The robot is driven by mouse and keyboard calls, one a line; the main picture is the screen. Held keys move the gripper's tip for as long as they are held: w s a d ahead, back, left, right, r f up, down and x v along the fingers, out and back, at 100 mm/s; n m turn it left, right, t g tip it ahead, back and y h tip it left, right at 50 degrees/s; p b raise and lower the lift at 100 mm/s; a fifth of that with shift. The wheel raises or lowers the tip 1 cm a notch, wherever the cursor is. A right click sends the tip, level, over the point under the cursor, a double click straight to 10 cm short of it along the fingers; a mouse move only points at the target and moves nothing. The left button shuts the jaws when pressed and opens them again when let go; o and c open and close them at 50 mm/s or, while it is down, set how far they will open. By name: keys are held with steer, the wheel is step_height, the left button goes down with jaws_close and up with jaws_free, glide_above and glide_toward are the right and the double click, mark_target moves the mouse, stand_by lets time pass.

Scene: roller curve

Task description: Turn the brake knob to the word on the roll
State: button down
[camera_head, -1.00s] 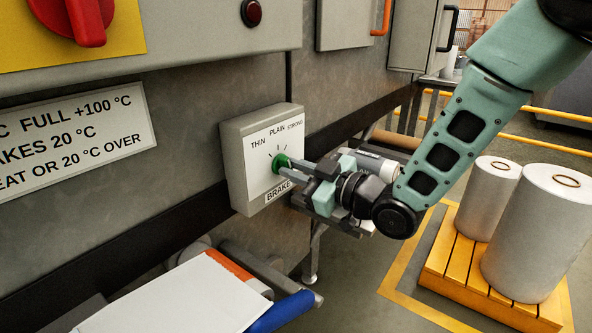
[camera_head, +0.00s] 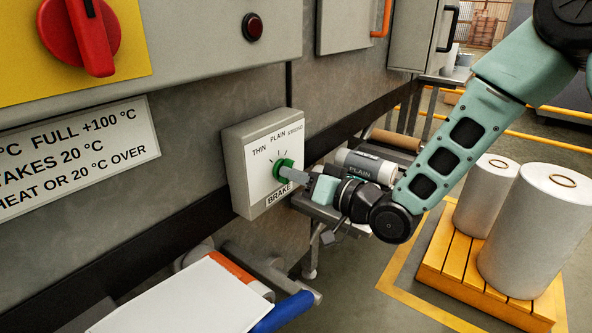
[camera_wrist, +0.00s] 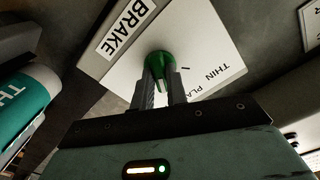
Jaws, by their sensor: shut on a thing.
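The green brake knob (camera_head: 284,168) sits on the white face of a grey box (camera_head: 236,170) marked THIN, PLAIN and STRONG above it and BRAKE below. My gripper (camera_head: 294,175) reaches in from the right, shut on the knob. In the wrist view both fingers (camera_wrist: 161,92) close on the green knob (camera_wrist: 159,65). The fingers hide part of it, and I cannot tell which word it points to. A grey roll (camera_head: 372,163) behind my gripper bears the word PLAIN in the head view. In the wrist view, a cylinder with a teal band (camera_wrist: 22,100) shows the letters TH.
A red rotary switch (camera_head: 88,38) on a yellow plate and a text sign (camera_head: 80,158) are at the left. A white sheet (camera_head: 175,300) lies at the bottom. Large white rolls (camera_head: 530,235) stand on a yellow pallet (camera_head: 440,268) at the right.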

steer(key=shift+m+p, duration=0.35)
steer(key=shift+m, duration=0.45)
steer(key=c, duration=1.4)
jaws_free()
steer(key=shift+d, duration=0.15)
